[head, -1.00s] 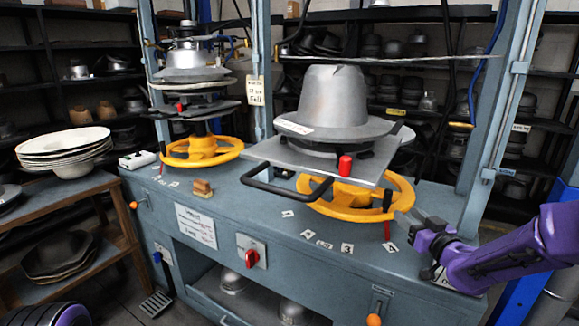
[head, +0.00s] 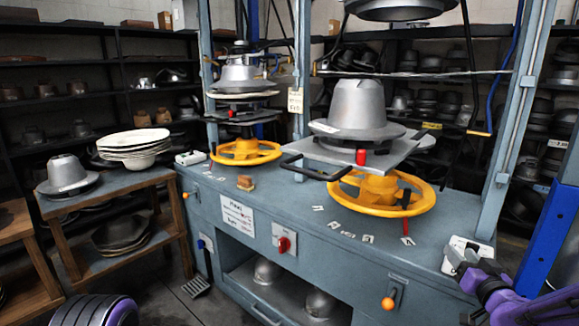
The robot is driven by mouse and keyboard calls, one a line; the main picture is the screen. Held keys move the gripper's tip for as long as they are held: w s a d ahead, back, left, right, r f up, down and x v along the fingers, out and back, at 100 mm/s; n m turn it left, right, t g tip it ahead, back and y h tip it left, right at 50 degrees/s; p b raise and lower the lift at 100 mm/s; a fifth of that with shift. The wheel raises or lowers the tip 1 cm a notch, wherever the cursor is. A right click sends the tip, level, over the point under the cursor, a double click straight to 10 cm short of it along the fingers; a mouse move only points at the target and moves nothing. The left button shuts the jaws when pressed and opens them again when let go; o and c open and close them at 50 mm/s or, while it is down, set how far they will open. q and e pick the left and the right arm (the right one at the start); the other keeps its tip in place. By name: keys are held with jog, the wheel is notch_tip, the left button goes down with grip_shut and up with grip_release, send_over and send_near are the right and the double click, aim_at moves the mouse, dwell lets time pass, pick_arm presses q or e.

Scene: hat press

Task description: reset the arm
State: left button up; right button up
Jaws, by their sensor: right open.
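My right arm enters at the lower right in the head view. Its right gripper (head: 456,262) is open, with nothing seen between its fingers, and shows in front of the right end of the blue-grey press bench. The gripper is apart from the yellow handwheel (head: 420,203) of the right press. A grey metal hat mould (head: 358,106) stands upright on the square plate (head: 330,152) above that wheel. The red knob (head: 361,157) shows at the plate's front. My left gripper is not in view.
A small white box (head: 480,246) sits on the bench's right end, close behind the gripper in the picture. Blue-grey posts (head: 515,120) rise at right. A second press with a yellow wheel (head: 245,151) stands left.

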jog(key=s+a+f+m+g+h, duration=0.1)
jog(key=s+a+f+g, duration=0.1)
jog(key=s+f, duration=0.35)
jog(key=s+a+f+m+g, duration=0.2)
jog(key=s+f, duration=0.1)
jog(key=f, duration=0.5)
jog(key=s+a+f+m+g+h, duration=0.1)
jog(key=s+a+f+g, duration=0.25)
jog(key=f, duration=0.35)
jog(key=s+a+f+g, duration=0.1)
jog(key=s+f+g, duration=0.1)
jog(key=s+f, duration=0.3)
jog(key=s+a+f+g, duration=0.2)
jog(key=s+f, duration=0.3)
jog(key=s, duration=0.8)
jog(key=s+a+f+g, duration=0.2)
jog(key=s+f, duration=0.3)
jog(key=s, duration=0.3)
jog(key=shift+s+a+n+g, duration=0.25)
jog(key=shift+s+n+g, duration=0.05)
jog(key=shift+s+g, duration=0.15)
jog(key=shift+w, duration=0.15)
